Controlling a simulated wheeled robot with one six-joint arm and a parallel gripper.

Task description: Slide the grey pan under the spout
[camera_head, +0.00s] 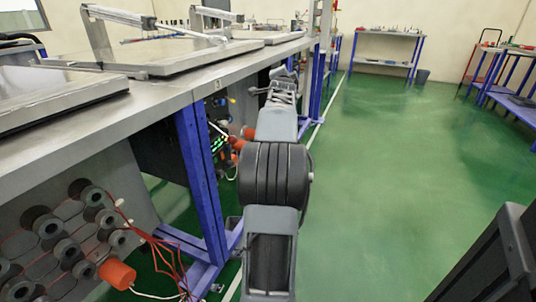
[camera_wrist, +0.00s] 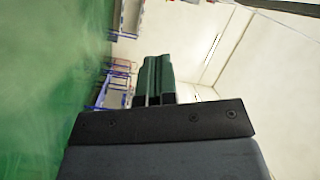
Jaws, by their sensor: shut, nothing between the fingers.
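I cannot make out a grey pan or a spout in either view. My gripper (camera_wrist: 154,58) shows in the wrist view as two dark green fingers side by side, shut and empty. The wrist picture is turned sideways, with the floor on its left and the pale wall on its right. In the head view my arm reaches forward along the right side of the long bench, and its far end is too small to show the fingers clearly. Nothing touches the fingers in the wrist view.
A long steel-topped bench (camera_head: 165,88) with blue legs runs along the left, with hinged lids (camera_head: 160,58) on top. Reels, red wires and an orange plug (camera_head: 117,273) are below it. Green floor (camera_head: 400,150) is open to the right. Tables (camera_head: 385,37) stand farther back.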

